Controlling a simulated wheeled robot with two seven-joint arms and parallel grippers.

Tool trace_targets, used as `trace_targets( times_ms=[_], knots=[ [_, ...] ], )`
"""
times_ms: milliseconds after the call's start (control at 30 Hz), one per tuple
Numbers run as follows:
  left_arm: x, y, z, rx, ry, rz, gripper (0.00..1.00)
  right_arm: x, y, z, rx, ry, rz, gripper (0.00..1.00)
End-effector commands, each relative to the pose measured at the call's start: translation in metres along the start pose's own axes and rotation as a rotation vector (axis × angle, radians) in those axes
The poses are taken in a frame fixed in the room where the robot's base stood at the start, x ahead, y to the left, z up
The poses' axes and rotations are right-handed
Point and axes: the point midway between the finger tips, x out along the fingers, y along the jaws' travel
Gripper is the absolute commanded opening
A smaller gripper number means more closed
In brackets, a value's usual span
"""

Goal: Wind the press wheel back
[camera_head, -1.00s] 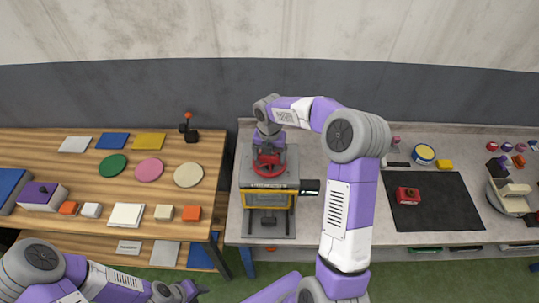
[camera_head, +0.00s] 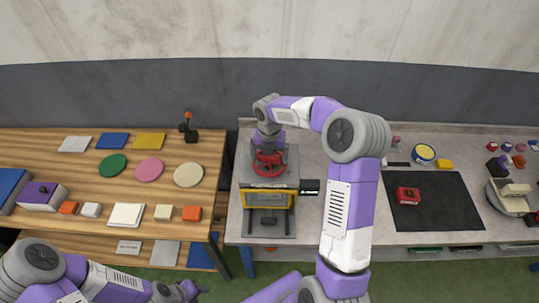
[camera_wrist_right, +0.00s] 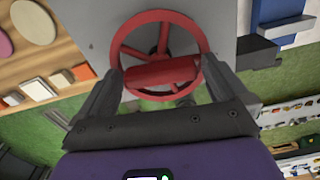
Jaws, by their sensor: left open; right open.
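The red press wheel (camera_head: 269,164) lies flat on top of the grey and yellow press (camera_head: 268,200). My right gripper (camera_head: 268,152) is over the wheel from above, partly covering it in the head view. In the right wrist view, the red wheel (camera_wrist_right: 160,55) shows its rim, spokes and a thick red crossbar. The two dark fingers of my right gripper (camera_wrist_right: 160,78) are apart, one on each side of the crossbar; whether they touch the wheel cannot be told. My left gripper (camera_head: 180,291) is open and empty at the bottom, away from the press.
A wooden table (camera_head: 60,142) with coloured discs and blocks stands at the left. Right of the press, a black mat (camera_head: 435,215) carries a red block (camera_head: 407,195). A small black box (camera_head: 309,187) juts from the press's right side.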

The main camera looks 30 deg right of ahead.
Motion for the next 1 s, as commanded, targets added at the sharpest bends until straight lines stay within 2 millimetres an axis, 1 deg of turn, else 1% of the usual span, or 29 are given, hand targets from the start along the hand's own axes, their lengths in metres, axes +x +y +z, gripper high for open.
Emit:
trace_targets(
  times_ms=[67,167,400,500,667,1000],
  knots=[
    [0.001,0.000,0.000,0.000,0.000,0.000,0.45,-0.006,0.001,0.001,0.001,-0.003,0.002,1.00],
    [0.003,-0.001,0.000,0.000,0.000,0.000,0.45,-0.019,0.001,0.001,0.001,-0.006,0.002,1.00],
    [0.006,-0.002,0.000,0.000,0.000,0.000,0.45,-0.059,0.001,0.001,0.000,-0.005,0.002,1.00],
    [0.006,-0.002,0.000,0.000,0.000,0.000,0.45,-0.070,0.001,0.000,0.000,-0.002,0.002,1.00],
    [0.006,-0.002,0.000,0.000,0.000,0.000,0.45,-0.075,0.000,0.000,-0.001,-0.001,0.001,1.00],
    [0.006,-0.002,0.000,0.000,0.000,0.000,0.45,-0.075,0.000,0.000,-0.001,-0.001,0.001,1.00]
  ],
)
